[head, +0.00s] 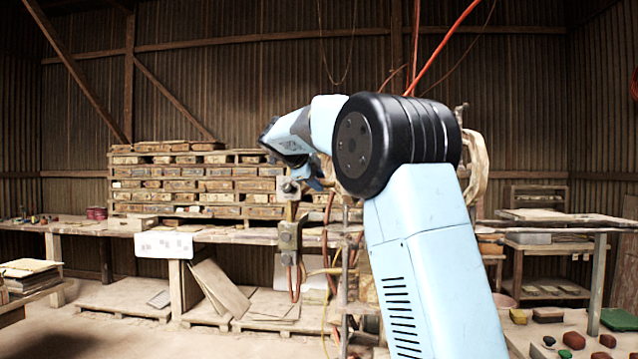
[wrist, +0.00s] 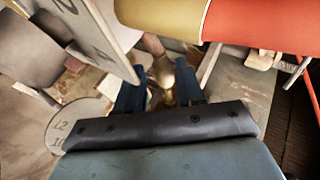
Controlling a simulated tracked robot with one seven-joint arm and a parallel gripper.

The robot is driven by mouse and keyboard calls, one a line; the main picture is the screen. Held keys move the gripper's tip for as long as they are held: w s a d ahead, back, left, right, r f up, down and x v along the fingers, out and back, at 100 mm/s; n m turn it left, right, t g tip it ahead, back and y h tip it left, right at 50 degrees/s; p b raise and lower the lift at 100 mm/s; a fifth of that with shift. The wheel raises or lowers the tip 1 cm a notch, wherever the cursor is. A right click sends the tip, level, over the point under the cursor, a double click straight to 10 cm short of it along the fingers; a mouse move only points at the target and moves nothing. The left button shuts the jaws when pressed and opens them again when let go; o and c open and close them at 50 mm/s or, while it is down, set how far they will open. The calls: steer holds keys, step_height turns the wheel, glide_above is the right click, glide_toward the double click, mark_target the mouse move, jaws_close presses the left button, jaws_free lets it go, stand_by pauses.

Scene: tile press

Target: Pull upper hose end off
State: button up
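In the wrist view a brass fitting (wrist: 166,78), with a reddish-brown hose-like piece (wrist: 152,44) at its far end, lies between the two blue fingers of my gripper (wrist: 163,82). The fingers stand apart, one on each side of the brass, and a gap seems to show at each side. I cannot tell whether either finger touches it. In the head view my gripper (head: 314,178) is small and partly hidden by my arm, close to a metal fitting (head: 289,188) on an upright. A lower metal block (head: 289,237) has a reddish hose loop (head: 294,283) below it.
A yellow and red cylinder (wrist: 265,25) crosses the upper right of the wrist view. A grey plate (wrist: 92,38) and a round numbered tag (wrist: 75,122) are at left. The workbench (head: 80,228) and stacked wooden trays (head: 200,185) stand behind. Colored blocks (head: 573,340) lie at lower right.

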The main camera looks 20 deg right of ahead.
steer(key=v, duration=1.2)
steer(key=shift+s+a+r, duration=0.15)
steer(key=shift+s+a, duration=0.05)
